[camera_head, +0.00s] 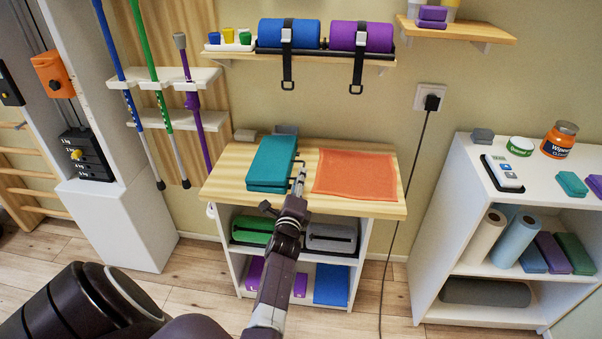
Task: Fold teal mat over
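The teal mat (271,160) lies on the left part of the wooden tabletop (228,172). It looks like a thick, narrow rectangle, with what seem to be stacked layers at its front edge. My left gripper (299,181) is at the mat's right edge, near its front right corner. Its fingers look close together, but I cannot tell whether they are shut or whether they touch the mat. My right gripper is not in view.
An orange cloth (355,173) lies flat right of my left gripper. Small grey blocks (286,130) are behind the mat. A white shelf unit (452,205) stands at right, and a cable (402,195) hangs between.

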